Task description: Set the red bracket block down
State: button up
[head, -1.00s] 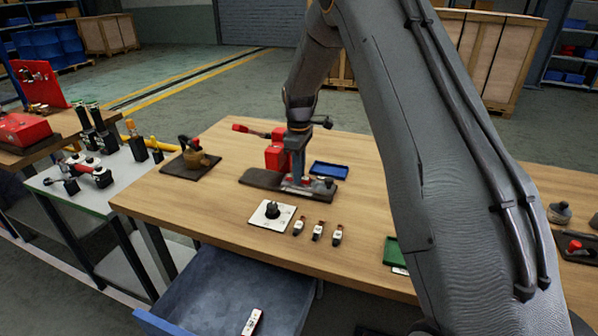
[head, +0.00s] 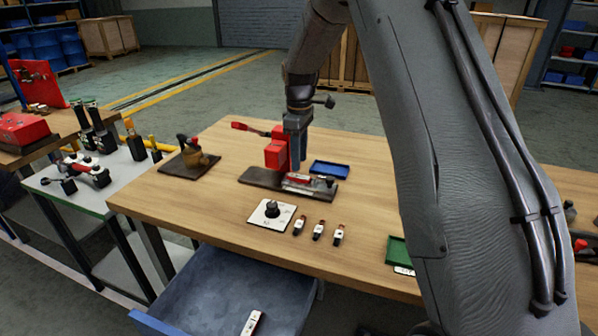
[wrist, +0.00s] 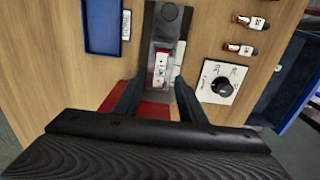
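The red bracket block, as I take it, is the small red piece with a pale face (head: 298,180) lying on a dark base plate (head: 258,178) on the wooden bench. In the wrist view the block (wrist: 160,70) shows ahead of my fingers, resting along the plate beside a light metal strip. My gripper (head: 297,166) is above the plate, clear of the block. In the wrist view my gripper (wrist: 158,82) has its two fingers spread, with nothing held between them.
A red upright body (head: 277,153) with a red-tipped lever stands on the plate close beside my gripper. A blue tray (head: 329,169) is behind it. A white dial plate (head: 271,214) and several small labelled parts (head: 318,231) lie in front. An open blue drawer (head: 220,290) is below.

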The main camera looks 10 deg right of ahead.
aim_at(299, 177)
notch_tip(299, 177, up, 7)
jog(key=b, duration=0.2)
jog(key=s+f+m, duration=0.3)
jog(key=s, duration=0.8)
jog(key=s+f+m, duration=0.3)
jog(key=s+m, duration=0.1)
jog(key=s, duration=0.7)
jog(key=s+f+m+t, duration=0.1)
jog(key=s+f+m, duration=0.2)
jog(key=s, duration=0.8)
jog(key=shift+f+m, duration=0.25)
jog(key=shift+m, duration=0.35)
